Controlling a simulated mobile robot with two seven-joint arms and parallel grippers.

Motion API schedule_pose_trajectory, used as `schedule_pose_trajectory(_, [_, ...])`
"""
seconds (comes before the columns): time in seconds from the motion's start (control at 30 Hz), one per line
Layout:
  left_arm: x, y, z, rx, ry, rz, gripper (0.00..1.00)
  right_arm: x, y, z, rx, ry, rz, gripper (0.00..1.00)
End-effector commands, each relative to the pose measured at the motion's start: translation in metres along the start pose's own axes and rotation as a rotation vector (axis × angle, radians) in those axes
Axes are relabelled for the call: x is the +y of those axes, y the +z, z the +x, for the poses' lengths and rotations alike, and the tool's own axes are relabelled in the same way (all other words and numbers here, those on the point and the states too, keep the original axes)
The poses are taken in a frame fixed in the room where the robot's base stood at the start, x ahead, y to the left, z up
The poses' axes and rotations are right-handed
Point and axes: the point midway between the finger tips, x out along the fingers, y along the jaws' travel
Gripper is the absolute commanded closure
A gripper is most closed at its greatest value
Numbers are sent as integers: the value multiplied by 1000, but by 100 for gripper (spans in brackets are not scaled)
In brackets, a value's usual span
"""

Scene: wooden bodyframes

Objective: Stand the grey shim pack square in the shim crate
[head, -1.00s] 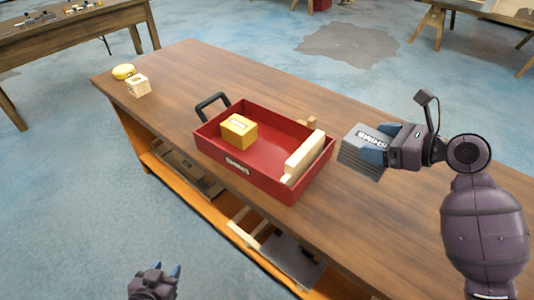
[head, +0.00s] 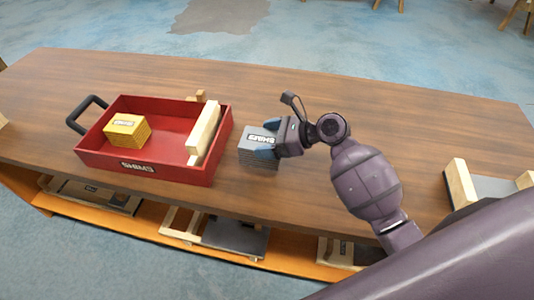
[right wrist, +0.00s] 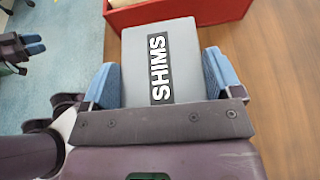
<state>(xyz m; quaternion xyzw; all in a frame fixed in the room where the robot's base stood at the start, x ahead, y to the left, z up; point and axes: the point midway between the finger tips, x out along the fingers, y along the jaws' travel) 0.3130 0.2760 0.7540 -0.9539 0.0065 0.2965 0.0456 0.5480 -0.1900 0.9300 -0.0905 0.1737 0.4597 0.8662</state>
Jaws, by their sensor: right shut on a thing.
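The grey shim pack (head: 257,157), labelled SHIMS, is held in my right gripper (head: 265,152), just right of the shim crate. In the right wrist view the pack (right wrist: 135,65) sits between the blue fingers (right wrist: 160,85), its label facing the camera. The red shim crate (head: 146,172) stands on the bench with a black handle at its left. A yellow shim pack (head: 127,129) is in its left part, and a pale wooden block (head: 203,131) is near its right wall. My left gripper (right wrist: 32,44) shows small at the left of the right wrist view, empty, its fingers apart.
A grey piece with pale wooden ends (head: 490,187) lies at the right. The shelf below (head: 290,262) holds frames and panels.

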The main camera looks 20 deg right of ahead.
Motion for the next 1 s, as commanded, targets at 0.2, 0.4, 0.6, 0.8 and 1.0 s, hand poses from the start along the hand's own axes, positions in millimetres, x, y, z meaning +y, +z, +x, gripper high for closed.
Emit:
schedule_pose_trajectory(0.2, [1,1,4,1,2,1,57,0,-12,5,-1,0,-1,47])
schedule_pose_trajectory(0.4, [2,3,8,3,3,2,57,0,-34,14,1,0,4,47])
schedule_pose_trajectory(0.6, [3,3,11,5,5,3,57,0,-51,21,0,0,1,47])
schedule_pose_trajectory(0.8, [2,1,10,8,5,4,57,0,-49,20,-1,0,-1,47])
schedule_pose_trajectory(1.0, [2,2,9,6,4,4,57,0,-52,21,0,0,-1,7])
